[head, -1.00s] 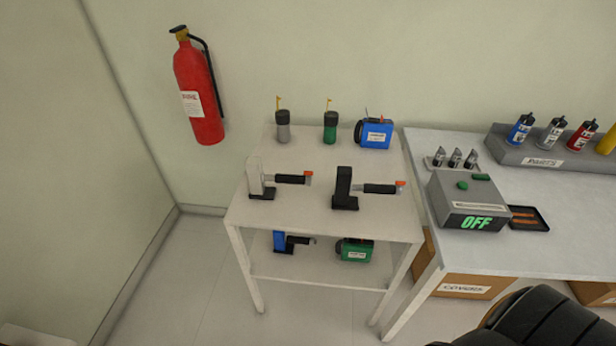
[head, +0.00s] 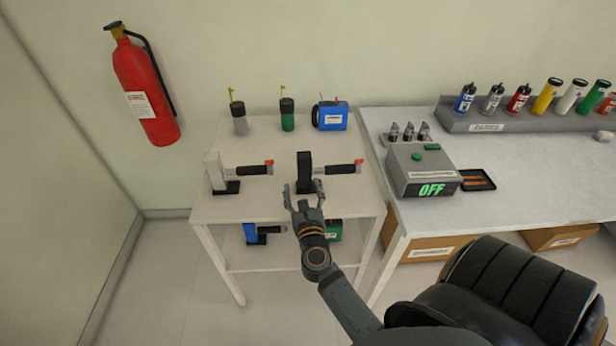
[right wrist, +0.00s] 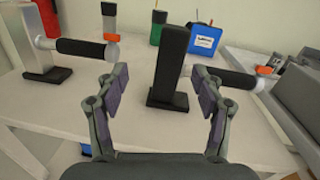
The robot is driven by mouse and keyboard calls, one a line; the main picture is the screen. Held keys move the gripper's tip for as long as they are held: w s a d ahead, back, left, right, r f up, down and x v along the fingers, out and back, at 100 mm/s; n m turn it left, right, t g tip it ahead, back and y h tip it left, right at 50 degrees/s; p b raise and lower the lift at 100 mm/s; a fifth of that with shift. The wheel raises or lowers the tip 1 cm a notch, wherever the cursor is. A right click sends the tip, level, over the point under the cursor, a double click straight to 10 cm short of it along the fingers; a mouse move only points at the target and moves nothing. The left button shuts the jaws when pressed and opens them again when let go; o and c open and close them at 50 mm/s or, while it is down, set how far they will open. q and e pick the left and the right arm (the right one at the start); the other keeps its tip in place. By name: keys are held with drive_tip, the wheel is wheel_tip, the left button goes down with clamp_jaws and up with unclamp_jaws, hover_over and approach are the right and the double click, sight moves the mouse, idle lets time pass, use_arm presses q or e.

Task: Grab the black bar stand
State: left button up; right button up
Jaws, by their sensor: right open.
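The black bar stand (head: 304,168) is upright on the top shelf of the white table, near its front edge. A black-handled bar with an orange tip sticks out from it to the right. My right gripper (head: 304,189) is open just in front of the stand. In the right wrist view the black stand (right wrist: 169,68) shows between the two spread fingers of the gripper (right wrist: 164,92), beyond the tips, with no contact visible. My left gripper is not in view.
A white bar stand (head: 214,172) stands left of the black one. A grey canister (head: 239,120), a green canister (head: 287,115) and a blue box (head: 330,117) are at the back. A blue stand (head: 250,232) sits on the lower shelf. A grey OFF box (head: 420,168) stands on the right table.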

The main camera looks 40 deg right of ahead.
sight(305, 169)
drive_tip(key=w+d+m+h+p, duration=0.1)
drive_tip(key=w+d+m, duration=0.1)
drive_tip(key=w+d, duration=0.1)
drive_tip(key=shift+w+d+r+g, duration=0.1)
drive_tip(key=shift+w+d+g, duration=0.15)
drive_tip(key=shift+w+g, duration=0.15)
drive_tip(key=shift+w+d, duration=0.15)
drive_tip(key=shift+w, duration=0.05)
drive_tip(key=shift+w+d+p, duration=0.15)
drive_tip(key=shift+w+p, duration=0.1)
drive_tip(key=shift+p, duration=0.15)
drive_tip(key=x, duration=0.4)
drive_tip(key=shift+p, duration=0.35)
drive_tip(key=shift+w+d+f, duration=0.2)
drive_tip(key=shift+f, duration=0.05)
drive_tip(key=shift+s+a+r, duration=0.1)
drive_tip(key=shift+c, duration=0.8)
clamp_jaws()
